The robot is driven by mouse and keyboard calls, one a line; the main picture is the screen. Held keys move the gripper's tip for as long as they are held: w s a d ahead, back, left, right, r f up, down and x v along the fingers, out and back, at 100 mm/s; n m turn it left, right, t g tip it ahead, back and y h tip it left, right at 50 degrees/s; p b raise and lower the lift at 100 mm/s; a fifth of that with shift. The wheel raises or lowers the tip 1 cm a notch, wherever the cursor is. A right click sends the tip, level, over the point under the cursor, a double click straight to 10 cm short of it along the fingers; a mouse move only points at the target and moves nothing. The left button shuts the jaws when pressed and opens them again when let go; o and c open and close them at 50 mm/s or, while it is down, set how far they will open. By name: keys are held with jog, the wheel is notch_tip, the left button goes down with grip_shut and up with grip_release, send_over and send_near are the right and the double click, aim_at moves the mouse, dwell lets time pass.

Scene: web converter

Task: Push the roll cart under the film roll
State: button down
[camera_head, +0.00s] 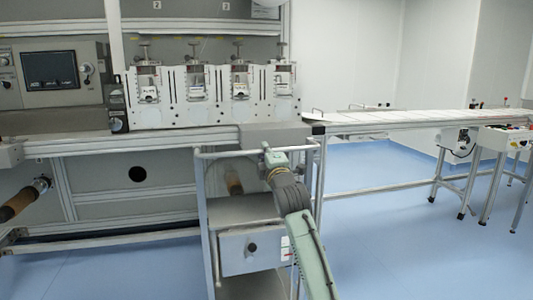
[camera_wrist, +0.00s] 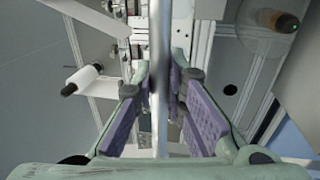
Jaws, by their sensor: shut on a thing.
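The roll cart (camera_head: 235,211) is a grey metal frame with a flat shelf and a drawer box below it, standing in front of the machine. My gripper (camera_head: 268,150) is at the cart's top rail. In the wrist view the rail (camera_wrist: 160,35) runs between the purple finger pads, and my gripper (camera_wrist: 160,80) is shut on it. A brown roll (camera_head: 21,203) sticks out on a spindle at the far left. The wrist view shows a white roll (camera_wrist: 82,79) and a brown roll (camera_wrist: 275,19); I cannot tell which is the film roll.
The converter machine (camera_head: 90,185) fills the left and centre behind the cart. A long white conveyor table (camera_head: 380,119) on legs extends to the right. A small control stand (camera_head: 503,139) is at the far right. The blue floor (camera_head: 390,240) right of the cart is clear.

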jog(key=shift+w+a, duration=0.1)
jog(key=shift+w, duration=0.3)
jog(key=shift+r, duration=0.1)
jog(key=c, duration=1.6)
grip_release()
jog(key=shift+a, duration=0.1)
jog(key=v, duration=1.2)
